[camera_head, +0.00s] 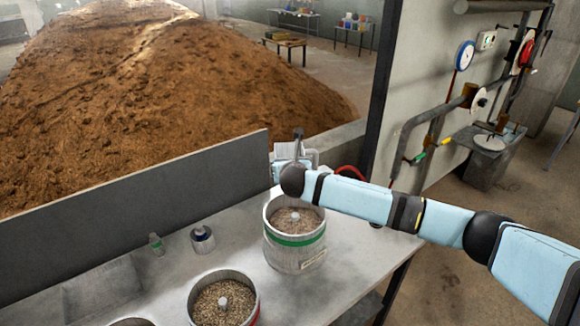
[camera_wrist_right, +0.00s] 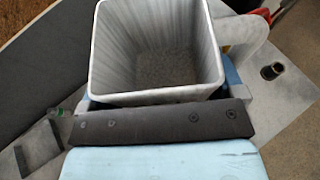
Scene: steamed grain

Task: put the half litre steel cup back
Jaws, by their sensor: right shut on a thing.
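A grey square-mouthed vessel, which I take to be the half litre steel cup (camera_wrist_right: 158,95), fills the upper middle of the right wrist view. Its open mouth faces the camera and its floor looks grey and bare. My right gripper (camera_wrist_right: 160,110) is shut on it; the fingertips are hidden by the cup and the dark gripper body. In the head view my right gripper (camera_head: 295,160) is beyond the far rim of a green-banded drum, and only pale parts of the cup show around the wrist. My left gripper is not in view.
The green-banded drum (camera_head: 296,256) of grain stands on the metal table (camera_head: 345,270) close to my right arm. Another grain drum (camera_head: 253,318) is nearer. A small dark-topped canister (camera_head: 202,239) and a little bottle (camera_head: 156,244) stand left. A grey upright panel (camera_head: 130,210) edges the table.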

